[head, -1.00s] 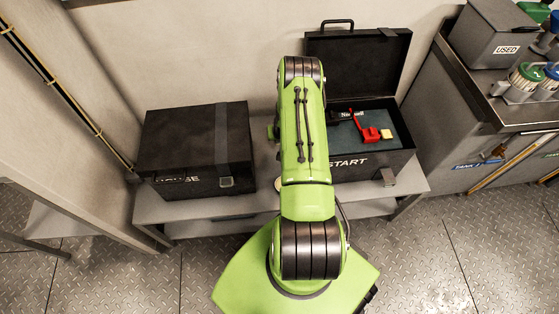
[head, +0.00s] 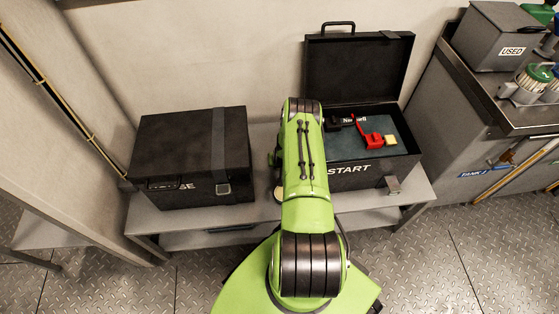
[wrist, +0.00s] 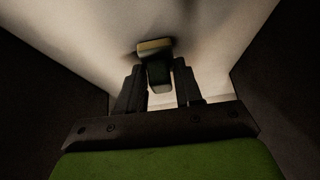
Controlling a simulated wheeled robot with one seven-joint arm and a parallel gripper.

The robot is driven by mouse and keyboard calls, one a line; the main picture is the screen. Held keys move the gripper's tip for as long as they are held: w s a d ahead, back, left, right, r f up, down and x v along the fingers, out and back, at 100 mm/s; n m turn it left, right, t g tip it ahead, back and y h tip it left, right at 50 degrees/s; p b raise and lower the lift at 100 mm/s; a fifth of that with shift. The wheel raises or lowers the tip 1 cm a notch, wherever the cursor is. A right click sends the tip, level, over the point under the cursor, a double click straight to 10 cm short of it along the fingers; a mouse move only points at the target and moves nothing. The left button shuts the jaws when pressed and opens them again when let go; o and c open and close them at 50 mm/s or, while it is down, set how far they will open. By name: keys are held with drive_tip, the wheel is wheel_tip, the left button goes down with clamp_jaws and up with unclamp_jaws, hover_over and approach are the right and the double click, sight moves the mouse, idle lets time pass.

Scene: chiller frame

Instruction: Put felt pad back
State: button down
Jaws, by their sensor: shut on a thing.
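In the wrist view my gripper (wrist: 160,90) is shut on a small block, dark green with a cream strip across its far end. I take this block to be the felt pad (wrist: 159,76). A pale surface lies beyond it. In the head view my arm hides the gripper and the held block. The black case marked START (head: 347,169) stands open on the bench, to the right of my arm. Inside it lie a red piece (head: 373,140) and a small yellow block (head: 390,140) on a dark lining.
A closed black case (head: 175,160) with a strap and latch stands on the left of the grey bench (head: 160,221). The START case's raised lid (head: 357,70) stands near the wall. A metal counter (head: 490,105) with a USED bin (head: 503,40) is at the right.

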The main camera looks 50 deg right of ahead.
drive_tip(key=c, duration=0.8)
unclamp_jaws()
drive_tip(key=shift+o, duration=0.2)
drive_tip(key=p+v, duration=0.4)
drive_tip(key=v, duration=0.8)
drive_tip(key=shift+p, duration=0.4)
